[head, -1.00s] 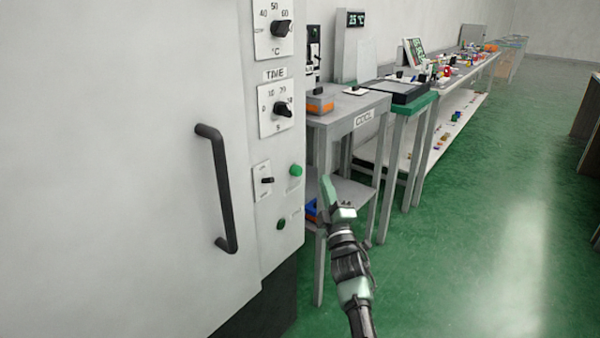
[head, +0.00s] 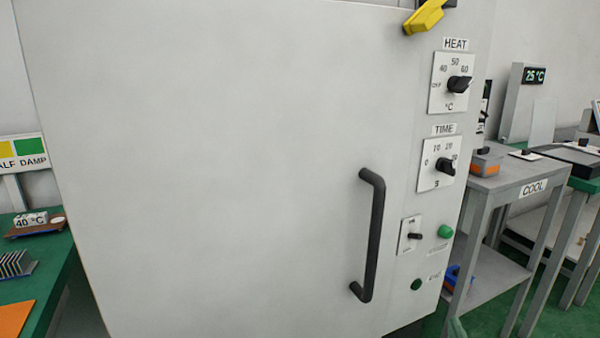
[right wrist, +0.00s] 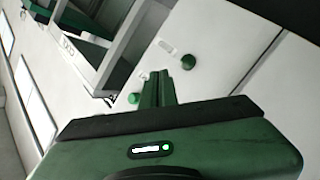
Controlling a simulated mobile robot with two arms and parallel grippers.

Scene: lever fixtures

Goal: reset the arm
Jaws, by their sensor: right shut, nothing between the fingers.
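My right gripper (right wrist: 157,88) is shut and empty; in the right wrist view its green fingers point at the cabinet's white front. Two green round buttons, an upper one (head: 445,231) and a darker lower one (head: 416,284), sit on the cabinet front, with a small black toggle switch (head: 414,236) left of the upper one. I cannot tell whether the fingers touch the front. My left gripper is not in view.
The white cabinet (head: 220,170) fills the middle, with a black door handle (head: 372,235), a HEAT knob (head: 460,84), a TIME knob (head: 446,166) and a yellow lever (head: 424,16) at the top. A grey COOL table (head: 500,180) stands right, a green bench (head: 62,270) left.

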